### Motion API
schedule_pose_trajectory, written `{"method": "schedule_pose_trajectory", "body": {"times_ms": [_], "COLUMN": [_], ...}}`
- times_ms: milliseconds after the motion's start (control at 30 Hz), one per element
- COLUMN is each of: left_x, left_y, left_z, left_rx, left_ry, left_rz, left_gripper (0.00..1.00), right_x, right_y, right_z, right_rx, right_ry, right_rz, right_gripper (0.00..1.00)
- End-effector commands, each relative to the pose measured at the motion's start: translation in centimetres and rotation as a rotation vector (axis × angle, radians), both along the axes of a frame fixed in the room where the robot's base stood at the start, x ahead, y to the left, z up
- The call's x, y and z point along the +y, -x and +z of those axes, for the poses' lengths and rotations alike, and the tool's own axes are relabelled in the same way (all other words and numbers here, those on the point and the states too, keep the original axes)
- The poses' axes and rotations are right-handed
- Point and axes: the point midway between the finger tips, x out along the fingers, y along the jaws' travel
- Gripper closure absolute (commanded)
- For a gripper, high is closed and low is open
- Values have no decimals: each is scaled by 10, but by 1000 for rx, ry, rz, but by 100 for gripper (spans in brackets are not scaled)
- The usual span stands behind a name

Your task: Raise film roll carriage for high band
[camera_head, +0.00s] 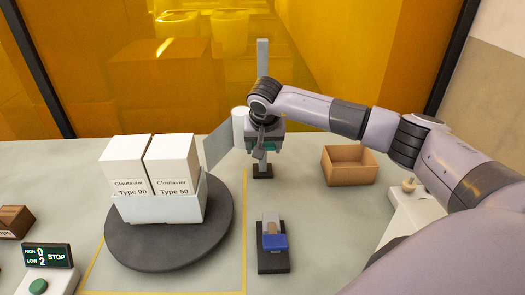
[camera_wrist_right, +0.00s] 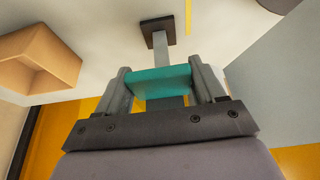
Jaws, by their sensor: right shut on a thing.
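The film roll carriage stands on a grey upright post (camera_head: 262,58) with a dark square base (camera_head: 262,171), also seen in the right wrist view (camera_wrist_right: 158,24). A white film roll (camera_head: 239,122) sits beside the post, with a grey film sheet (camera_head: 220,147) hanging to its left. My right gripper (camera_head: 264,146) is at the post, above its base. In the right wrist view its fingers (camera_wrist_right: 163,82) are shut on a teal block (camera_wrist_right: 160,80), which appears to be the carriage's grip. The post passes behind the block. My left gripper is not in view.
A dark turntable (camera_head: 165,250) bears a white tray (camera_head: 160,209) with two white boxes, marked Type 90 and Type 50. A display (camera_head: 47,255) reads HIGH 0, LOW 2, STOP. A blue-topped device (camera_head: 273,243) stands in front; an open brown box (camera_head: 349,171) sits right.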

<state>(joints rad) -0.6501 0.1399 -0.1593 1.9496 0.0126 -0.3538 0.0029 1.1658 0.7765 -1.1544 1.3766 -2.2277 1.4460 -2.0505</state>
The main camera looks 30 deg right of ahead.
Motion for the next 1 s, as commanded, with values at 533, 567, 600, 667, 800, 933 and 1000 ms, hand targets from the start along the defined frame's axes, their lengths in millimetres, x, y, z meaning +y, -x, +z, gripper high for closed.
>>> {"method": "schedule_pose_trajectory", "body": {"times_ms": [533, 567, 600, 667, 800, 933, 1000], "left_x": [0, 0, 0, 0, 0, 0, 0], "left_y": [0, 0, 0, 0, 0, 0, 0], "left_z": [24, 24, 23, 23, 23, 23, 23], "left_rx": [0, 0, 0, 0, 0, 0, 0], "left_ry": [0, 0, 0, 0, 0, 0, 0], "left_rz": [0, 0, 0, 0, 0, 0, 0], "left_gripper": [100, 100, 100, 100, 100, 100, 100], "right_x": [-1, -1, -1, -1, -1, -1, 0], "right_y": [-1, -1, -1, -1, -1, -1, -1], "right_z": [35, 35, 35, 35, 34, 34, 33], "right_rx": [-7, -7, -7, -7, -7, -5, -3], "right_ry": [0, 0, 0, 0, 0, 0, 0], "right_rz": [-2, -2, -2, -2, -2, -1, -1], "right_gripper": [56, 56, 56, 56, 18, 15, 15]}}
